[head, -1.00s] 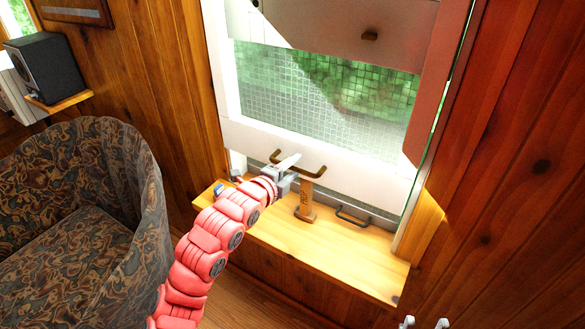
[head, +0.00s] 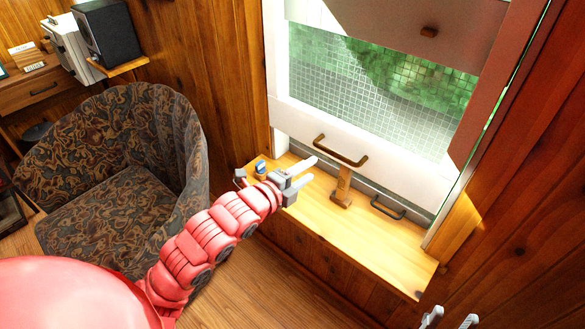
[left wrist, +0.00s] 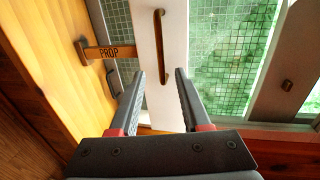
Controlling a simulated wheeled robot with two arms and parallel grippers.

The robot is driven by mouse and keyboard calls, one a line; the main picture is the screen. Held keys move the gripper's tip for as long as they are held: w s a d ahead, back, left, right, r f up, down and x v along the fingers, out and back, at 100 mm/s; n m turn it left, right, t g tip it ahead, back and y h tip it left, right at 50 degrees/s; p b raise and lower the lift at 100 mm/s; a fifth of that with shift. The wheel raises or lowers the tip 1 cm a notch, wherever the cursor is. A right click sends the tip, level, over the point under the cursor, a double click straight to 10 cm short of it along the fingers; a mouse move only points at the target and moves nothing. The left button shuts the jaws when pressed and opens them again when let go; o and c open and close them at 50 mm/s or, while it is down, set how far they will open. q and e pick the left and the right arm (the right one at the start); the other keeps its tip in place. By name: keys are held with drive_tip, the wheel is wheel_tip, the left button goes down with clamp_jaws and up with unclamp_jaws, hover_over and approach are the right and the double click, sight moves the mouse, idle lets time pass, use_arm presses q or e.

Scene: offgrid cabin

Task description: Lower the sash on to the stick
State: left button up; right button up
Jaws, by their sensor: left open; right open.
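The white window sash (head: 400,165) has a brown bar handle (head: 340,152) on its bottom rail. The wooden stick (head: 342,188) stands on the sill under the sash; in the left wrist view the stick (left wrist: 112,52), marked PROP, appears to meet the rail's lower edge. My left gripper (head: 313,169) is open and empty, in front of the sash and left of the stick. In the left wrist view the handle (left wrist: 161,48) lies beyond and between the open fingertips (left wrist: 160,75). My right gripper (head: 449,320) is open and empty at the bottom edge.
The wooden sill (head: 385,240) carries a small blue item (head: 261,167) at its left end and a dark metal handle (head: 388,208) right of the stick. A patterned armchair (head: 120,180) stands at left. A brown upper panel (head: 430,32) covers the window's top. Open floor lies below the sill.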

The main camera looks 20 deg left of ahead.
use_arm(q)
drive_tip(key=p+v, duration=0.5)
drive_tip(key=p, duration=0.1)
drive_tip(key=shift+s+p, duration=0.1)
drive_tip(key=shift+p, duration=0.2)
